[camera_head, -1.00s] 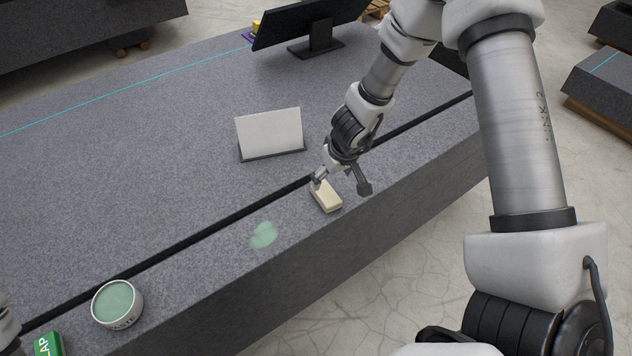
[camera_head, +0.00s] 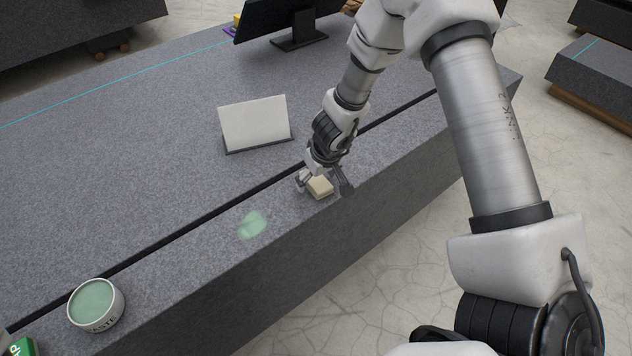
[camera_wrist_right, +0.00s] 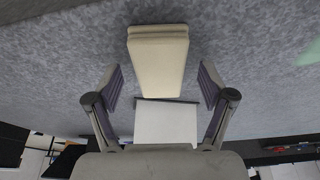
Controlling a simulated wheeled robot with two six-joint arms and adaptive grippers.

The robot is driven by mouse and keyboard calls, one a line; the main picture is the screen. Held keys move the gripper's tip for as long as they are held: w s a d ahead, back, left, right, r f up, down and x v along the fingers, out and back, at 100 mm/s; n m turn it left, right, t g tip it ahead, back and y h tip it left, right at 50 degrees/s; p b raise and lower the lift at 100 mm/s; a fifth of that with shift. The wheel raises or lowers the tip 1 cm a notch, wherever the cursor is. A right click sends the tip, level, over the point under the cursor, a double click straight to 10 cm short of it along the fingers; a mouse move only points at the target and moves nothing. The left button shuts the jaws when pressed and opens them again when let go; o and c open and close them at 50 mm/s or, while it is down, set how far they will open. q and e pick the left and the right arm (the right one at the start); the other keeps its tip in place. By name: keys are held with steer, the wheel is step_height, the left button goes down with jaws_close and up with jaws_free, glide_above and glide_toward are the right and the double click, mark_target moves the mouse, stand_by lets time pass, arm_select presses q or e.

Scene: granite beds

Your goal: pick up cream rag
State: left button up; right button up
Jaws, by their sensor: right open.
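The cream rag (camera_head: 320,188) is a folded, block-like pad lying on the granite bed near its front edge. My right gripper (camera_head: 322,184) is over it in the head view, with a finger on either side and its body hiding the rag's far part. In the right wrist view the rag (camera_wrist_right: 157,60) lies ahead, between the lines of the two open fingers (camera_wrist_right: 160,88). Gaps show on both sides, and the fingers do not appear to touch it.
A green smear (camera_head: 252,225) marks the granite bed (camera_head: 120,190) left of the rag. A tub of green paste (camera_head: 96,305) and a green box (camera_head: 20,347) stand farther left. A white tilted panel (camera_head: 255,123) and a dark monitor (camera_head: 290,22) stand behind. A dark slot crosses the bed.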

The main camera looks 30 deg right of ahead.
steer(key=shift+f, duration=0.15)
steer(key=c, duration=1)
steer(key=shift+c, duration=0.2)
